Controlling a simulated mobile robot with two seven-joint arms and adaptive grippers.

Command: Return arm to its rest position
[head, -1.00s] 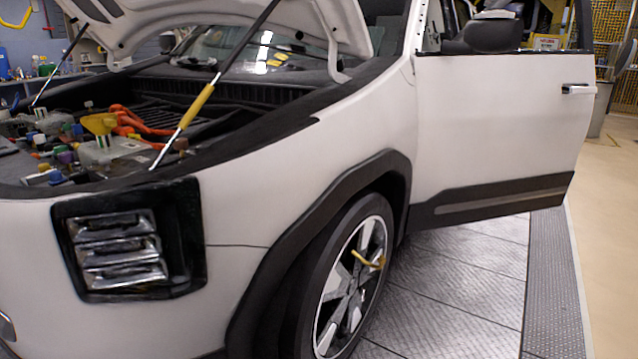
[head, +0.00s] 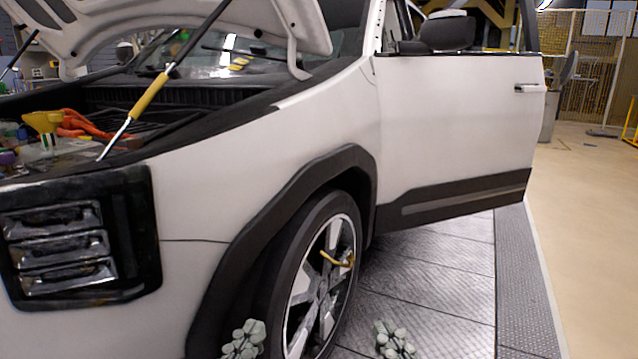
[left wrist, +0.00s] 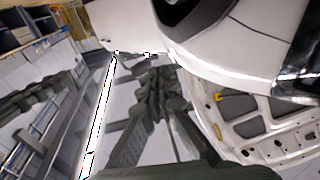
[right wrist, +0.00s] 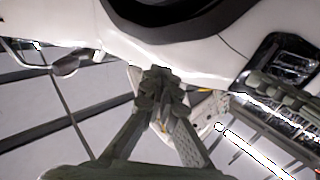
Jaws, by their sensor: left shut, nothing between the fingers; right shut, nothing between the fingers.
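My left gripper (head: 243,340) shows at the bottom edge of the head view, in front of the car's front wheel (head: 322,290). My right gripper (head: 396,340) shows at the bottom edge to the right of the wheel, over the floor plates. Both have their fingers together and hold nothing. The left fingers also show in the left wrist view (left wrist: 158,90), and the right fingers in the right wrist view (right wrist: 160,90). Both appear apart from the car. Most of both arms is outside the head view.
The white car (head: 240,150) fills the left and middle, its hood (head: 200,30) propped up. A yellow funnel (head: 42,122) stands in the engine bay. The front door (head: 450,120) stands open. Patterned metal plates (head: 440,265) and clear tan floor (head: 585,220) lie to the right.

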